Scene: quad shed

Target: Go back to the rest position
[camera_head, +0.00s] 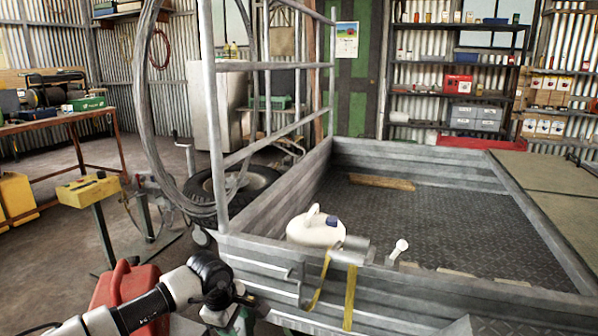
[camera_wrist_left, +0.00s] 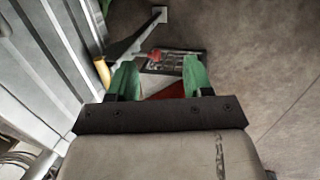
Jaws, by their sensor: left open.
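My left arm comes in from the lower left, and my left gripper (camera_head: 240,322) is low beside the near side of the metal trailer (camera_head: 400,298). In the left wrist view its two green fingers (camera_wrist_left: 160,78) are apart, with nothing held between them. The floor and a dark flat tray-like object (camera_wrist_left: 172,62) with something red on it show beyond the fingertips. My right gripper is not in view.
A red container (camera_head: 130,292) stands close behind my left forearm. A white jug (camera_head: 316,229) sits inside the trailer's front edge. Yellow straps (camera_head: 349,298) hang over that edge. A yellow box on a stand (camera_head: 88,190) is at left. Floor is open at far left.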

